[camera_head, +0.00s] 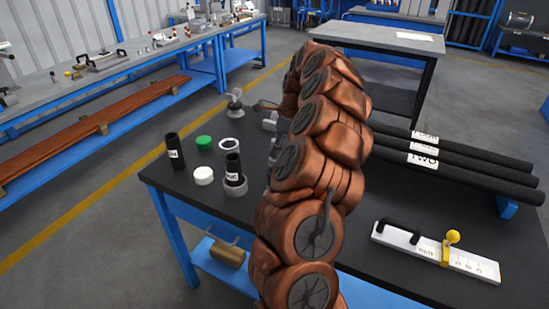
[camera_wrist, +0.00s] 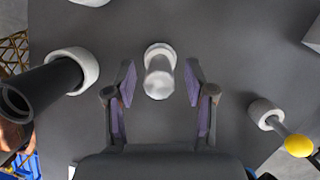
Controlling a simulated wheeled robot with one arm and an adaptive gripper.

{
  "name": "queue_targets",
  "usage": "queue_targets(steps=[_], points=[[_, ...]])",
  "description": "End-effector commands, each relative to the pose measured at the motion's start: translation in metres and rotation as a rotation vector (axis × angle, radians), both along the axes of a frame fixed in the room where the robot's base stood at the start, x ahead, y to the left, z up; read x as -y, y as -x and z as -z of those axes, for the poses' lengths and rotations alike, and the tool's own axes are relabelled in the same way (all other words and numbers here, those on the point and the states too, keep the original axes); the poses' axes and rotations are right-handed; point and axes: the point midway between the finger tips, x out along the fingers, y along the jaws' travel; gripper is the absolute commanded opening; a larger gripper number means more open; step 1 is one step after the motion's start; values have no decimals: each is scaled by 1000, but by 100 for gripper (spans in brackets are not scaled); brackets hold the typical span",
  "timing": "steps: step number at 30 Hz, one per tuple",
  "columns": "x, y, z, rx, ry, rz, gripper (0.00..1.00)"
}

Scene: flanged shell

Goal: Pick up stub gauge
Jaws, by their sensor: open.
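A short silver-grey cylinder with a wider rounded end, which looks like the stub gauge (camera_wrist: 158,78), is in the upper middle of the wrist view, over the dark tabletop. My gripper (camera_wrist: 160,70) is open, with one purple-padded finger on each side of it. Gaps show between the cylinder and both pads, so the fingers do not touch it. In the head view, my copper-coloured arm covers much of the middle of the table, and I cannot clearly make out the stub gauge or the fingers there.
A black tube (camera_wrist: 38,88) in a pale ring is left of my gripper; a yellow-knobbed rod (camera_wrist: 297,145) is to its right. In the head view, a green cap (camera_head: 204,142), a white cap (camera_head: 203,176) and a white handled gauge (camera_head: 435,252) lie on the black table (camera_head: 350,262).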

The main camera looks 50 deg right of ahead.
Motion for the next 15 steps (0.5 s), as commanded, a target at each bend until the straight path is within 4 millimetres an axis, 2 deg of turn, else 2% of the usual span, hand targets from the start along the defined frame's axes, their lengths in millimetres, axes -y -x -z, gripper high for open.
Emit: queue_targets(steps=[3,10,15], points=[[-4,-2,11,-2,-3,-2,54],[-3,-3,14,0,0,-1,54],[-3,-3,14,0,0,-2,38]])
